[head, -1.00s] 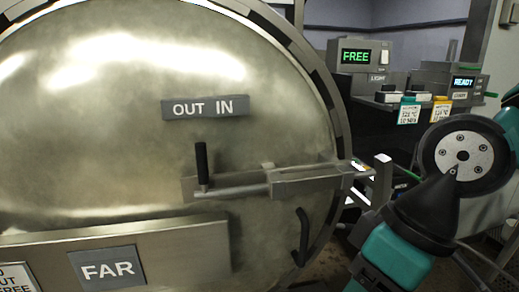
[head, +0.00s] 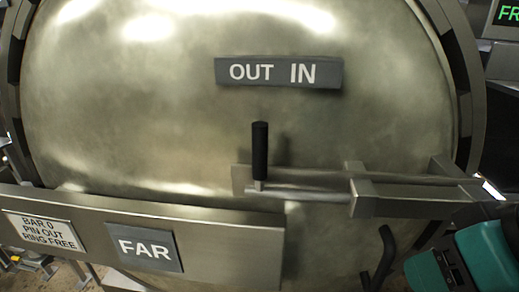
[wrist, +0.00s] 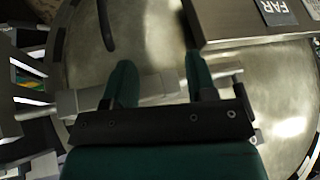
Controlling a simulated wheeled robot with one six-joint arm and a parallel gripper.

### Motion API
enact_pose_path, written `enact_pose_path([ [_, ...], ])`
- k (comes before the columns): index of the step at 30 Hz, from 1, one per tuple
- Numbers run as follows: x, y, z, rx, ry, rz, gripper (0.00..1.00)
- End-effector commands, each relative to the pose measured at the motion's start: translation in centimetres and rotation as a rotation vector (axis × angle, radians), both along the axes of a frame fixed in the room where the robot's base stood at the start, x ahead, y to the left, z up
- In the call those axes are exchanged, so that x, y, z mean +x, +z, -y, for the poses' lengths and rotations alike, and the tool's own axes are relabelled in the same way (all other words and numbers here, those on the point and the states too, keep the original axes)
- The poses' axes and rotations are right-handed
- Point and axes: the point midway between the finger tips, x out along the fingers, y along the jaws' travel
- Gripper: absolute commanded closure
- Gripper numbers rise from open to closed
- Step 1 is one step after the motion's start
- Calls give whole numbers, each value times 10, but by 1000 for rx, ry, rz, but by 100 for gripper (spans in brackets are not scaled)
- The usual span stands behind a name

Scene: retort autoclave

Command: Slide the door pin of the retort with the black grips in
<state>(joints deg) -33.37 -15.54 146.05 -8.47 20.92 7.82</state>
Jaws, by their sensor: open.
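The retort door (head: 150,130) fills the head view. Its pin (head: 295,192) is a horizontal steel rod through a bracket (head: 400,200), with an upright black grip (head: 260,150) at its left end. The grip stands below the word OUT on the OUT IN plate (head: 278,73). A bent black handle (head: 385,255) sits lower on the door. In the wrist view my gripper (wrist: 160,82) is open, its two teal fingers over the pin and bracket area, pointing at the door. The pin's end (wrist: 232,78) shows beside the right finger. I cannot tell whether they touch.
A steel bar with a FAR plate (head: 145,247) and a BAR 0, PIN OUT, RING FREE sign (head: 38,232) crosses the door's lower left. It also shows close to the fingers in the wrist view (wrist: 235,25). A FREE display (head: 508,14) is at the upper right.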

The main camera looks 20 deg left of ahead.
Motion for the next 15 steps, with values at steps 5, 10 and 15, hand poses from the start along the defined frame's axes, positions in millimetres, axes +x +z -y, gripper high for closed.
enact_pose_path([
  [5, 29, -13, -56, 157, -29, 395, 48],
  [10, 20, 21, -104, 380, 35, 715, 48],
  [15, -4, 51, -130, 542, 111, 881, 48],
])
